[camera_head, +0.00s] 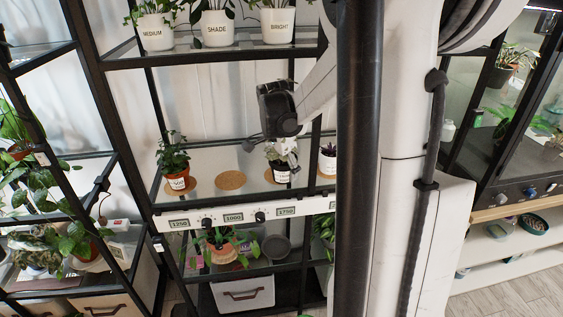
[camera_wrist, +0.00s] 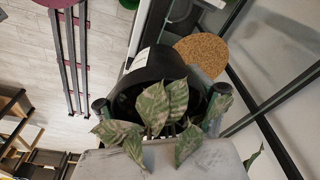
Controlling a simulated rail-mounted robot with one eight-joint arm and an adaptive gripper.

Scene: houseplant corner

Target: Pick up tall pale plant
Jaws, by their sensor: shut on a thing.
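The tall pale plant has mottled grey-green leaves (camera_wrist: 155,105) and a black pot (camera_wrist: 150,68) with a white label. In the head view its pot (camera_head: 281,174) is at the middle shelf, by a cork coaster. My gripper (camera_head: 284,157) reaches in from above at this plant. In the wrist view the fingers of my gripper (camera_wrist: 160,98) stand at either side of the plant and are shut on it. Leaves hide the exact contact. I cannot tell whether the pot touches the coaster.
An empty cork coaster (camera_head: 231,180) lies left of the plant. A green plant in an orange pot (camera_head: 178,182) stands farther left, and another white pot (camera_head: 328,161) stands close on the right. Black shelf posts and the upper shelf (camera_head: 210,55) bound the space.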

